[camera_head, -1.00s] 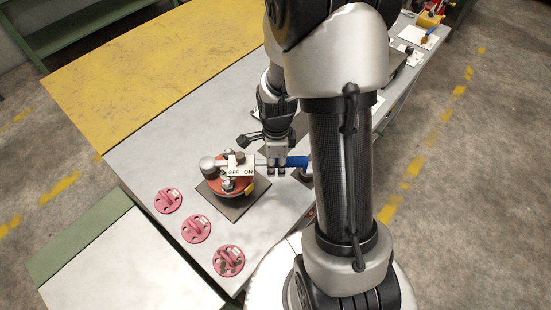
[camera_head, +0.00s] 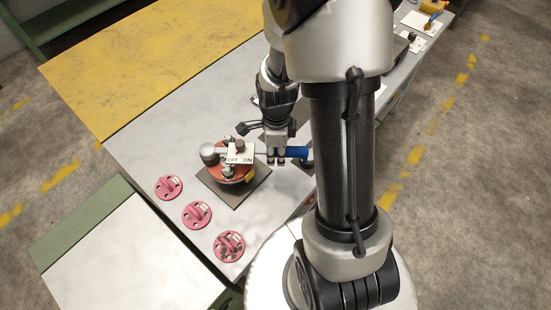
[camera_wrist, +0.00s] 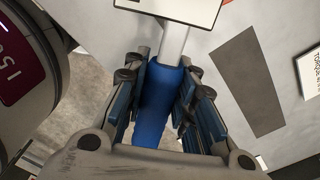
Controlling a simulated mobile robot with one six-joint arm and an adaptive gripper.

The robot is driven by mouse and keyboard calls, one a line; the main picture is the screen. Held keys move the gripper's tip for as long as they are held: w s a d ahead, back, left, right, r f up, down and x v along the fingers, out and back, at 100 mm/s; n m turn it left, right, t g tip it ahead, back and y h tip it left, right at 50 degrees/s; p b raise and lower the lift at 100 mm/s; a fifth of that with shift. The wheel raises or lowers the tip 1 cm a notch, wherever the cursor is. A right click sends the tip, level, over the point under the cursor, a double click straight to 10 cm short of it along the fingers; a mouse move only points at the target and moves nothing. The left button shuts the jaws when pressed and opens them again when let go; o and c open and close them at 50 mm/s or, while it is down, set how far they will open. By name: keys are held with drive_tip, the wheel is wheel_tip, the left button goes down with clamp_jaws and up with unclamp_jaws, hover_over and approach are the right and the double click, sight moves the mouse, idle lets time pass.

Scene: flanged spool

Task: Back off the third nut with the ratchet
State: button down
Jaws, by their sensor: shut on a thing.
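The ratchet has a blue handle (camera_head: 297,152), a metal shank and a round grey head (camera_head: 208,152). Its OFF/ON plate (camera_head: 240,157) is on the shank. My gripper (camera_head: 277,160) is shut on the blue handle, which also shows between the fingers in the wrist view (camera_wrist: 157,105). The head is over the red flanged spool (camera_head: 233,174), which sits on a dark square plate (camera_head: 236,196). One nut and stud (camera_head: 228,173) show at the spool's near side. The other nuts, and whether the head seats on one, are hidden.
Several pink discs with handles, such as this one (camera_head: 168,187), lie along the near-left side of the grey bench (camera_head: 140,152). A yellow bench top (camera_head: 150,75) lies behind. A dark strip (camera_wrist: 248,80) lies right of the handle.

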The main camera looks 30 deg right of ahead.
drive_tip(key=shift+w+d+n, duration=0.3)
drive_tip(key=shift+w, duration=0.05)
wheel_tip(320, 180, up, 6)
drive_tip(key=p, duration=0.4)
drive_tip(key=shift+w+d+p, duration=0.15)
drive_tip(key=shift+w+p, duration=0.2)
drive_tip(key=shift+p, duration=0.05)
idle(0.5)
